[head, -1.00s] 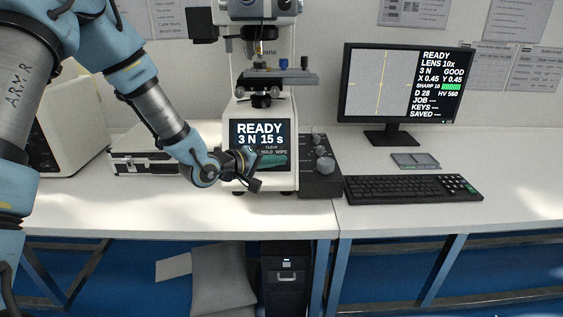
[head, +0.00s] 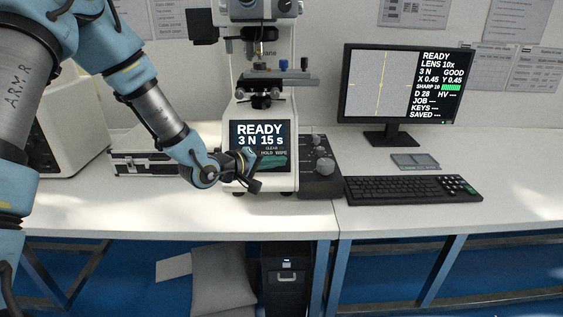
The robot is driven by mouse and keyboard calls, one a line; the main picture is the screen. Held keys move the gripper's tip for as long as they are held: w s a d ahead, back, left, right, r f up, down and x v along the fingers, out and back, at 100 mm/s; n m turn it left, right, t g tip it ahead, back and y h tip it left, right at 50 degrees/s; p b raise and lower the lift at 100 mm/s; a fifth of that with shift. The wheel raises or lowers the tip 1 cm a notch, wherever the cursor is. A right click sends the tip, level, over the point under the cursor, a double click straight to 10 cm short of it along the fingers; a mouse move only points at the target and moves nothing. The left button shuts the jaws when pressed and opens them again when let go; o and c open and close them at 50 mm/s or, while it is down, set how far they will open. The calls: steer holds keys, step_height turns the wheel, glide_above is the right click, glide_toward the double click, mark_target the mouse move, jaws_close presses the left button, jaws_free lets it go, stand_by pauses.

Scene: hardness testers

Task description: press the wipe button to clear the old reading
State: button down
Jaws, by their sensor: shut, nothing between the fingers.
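The hardness tester (head: 262,105) stands on the bench, with a dark screen (head: 259,130) on its base reading READY, 3 N, 15 s. Small lettering for clear and hold wipe sits low on the screen, above a teal patch (head: 274,161) that appears to be the wipe button. My gripper (head: 252,160) is shut and empty in front of the screen's lower part, just left of the patch. It hides part of the screen there. I cannot tell whether it touches the button. The monitor (head: 380,90) shows HV followed by dashes.
Right of the screen is a dark control panel (head: 320,175) with knobs. A silver case (head: 150,163) sits behind my forearm. The front of the bench is clear.

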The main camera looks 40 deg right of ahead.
steer(key=shift+s+a+r, duration=0.15)
steer(key=shift+s+a, duration=0.05)
steer(key=shift+s+a+r+p, duration=0.5)
steer(key=shift+s+a+r, duration=0.2)
steer(key=shift+s, duration=0.15)
steer(key=shift+s+a+r+p, duration=0.5)
steer(key=shift+s+a+r, duration=0.2)
steer(key=shift+s, duration=0.1)
steer(key=shift+f, duration=0.1)
steer(key=w+a+t+y, duration=0.1)
steer(key=w+a+y, duration=0.3)
steer(key=a, duration=0.5)
steer(key=w+a+f+t+y, duration=0.1)
steer(key=w+a+t+y, duration=0.3)
steer(key=a, duration=0.6)
steer(key=w+a+g+y, duration=0.1)
steer(key=w+a+y, duration=0.1)
steer(key=w+a, duration=0.55)
steer(key=s+a+r+n+g+y, duration=0.1)
steer(key=s+a, duration=0.4)
steer(key=a, duration=0.5)
steer(key=s+a+r+n+g+y, duration=0.1)
steer(key=s+a+r+g+y, duration=0.1)
steer(key=s+a, duration=0.4)
steer(key=a+r+y, duration=0.1)
steer(key=a, duration=0.3)
steer(key=shift+a, duration=0.25)
